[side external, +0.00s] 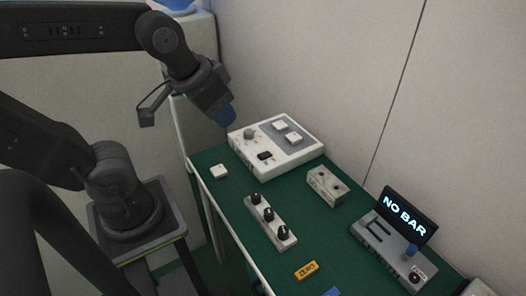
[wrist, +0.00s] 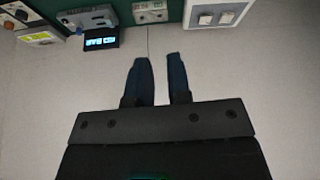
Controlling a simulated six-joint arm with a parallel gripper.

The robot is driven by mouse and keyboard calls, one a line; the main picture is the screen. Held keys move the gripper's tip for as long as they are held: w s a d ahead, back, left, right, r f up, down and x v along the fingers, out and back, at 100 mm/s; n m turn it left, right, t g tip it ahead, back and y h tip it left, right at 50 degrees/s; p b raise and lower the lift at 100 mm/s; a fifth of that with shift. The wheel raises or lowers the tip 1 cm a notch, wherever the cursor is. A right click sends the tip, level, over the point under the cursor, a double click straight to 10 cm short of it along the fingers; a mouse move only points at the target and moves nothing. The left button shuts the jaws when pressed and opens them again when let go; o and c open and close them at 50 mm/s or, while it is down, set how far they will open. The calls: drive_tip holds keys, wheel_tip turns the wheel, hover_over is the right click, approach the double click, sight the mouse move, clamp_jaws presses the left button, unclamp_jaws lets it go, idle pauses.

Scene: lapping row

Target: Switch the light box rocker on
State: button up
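The light box (side external: 300,155) is a white, low box at the far end of the green bench. It has a black rocker (side external: 265,155) near its front edge and a grey knob (side external: 249,133) behind that; the rocker's position is too small to tell. Two white square pieces sit on its grey panel. My gripper (side external: 226,118) has blue fingers and hangs in the air, above and left of the light box, touching nothing. In the wrist view the fingers (wrist: 158,62) are apart with nothing between them. Part of the light box (wrist: 239,20) shows at the top right there; the rocker does not.
A pale wall (side external: 310,60) stands behind.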

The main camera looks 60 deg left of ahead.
drive_tip(key=w+n, duration=0.1)
drive_tip(key=w, duration=0.1)
drive_tip(key=w+a+n+g, duration=0.1)
drive_tip(key=w+a+n, duration=0.1)
drive_tip(key=w+n, duration=0.1)
drive_tip(key=shift+w+a+f+g+y, duration=0.25)
drive_tip(key=shift+w+g+y, duration=0.05)
clamp_jaws()
drive_tip(key=w+a+f+n+g, duration=0.5)
drive_tip(key=w+a+f+n, duration=0.7)
drive_tip(key=w+f+n, duration=0.1)
drive_tip(key=shift+w+f, duration=0.3)
drive_tip(key=shift+w, duration=0.05)
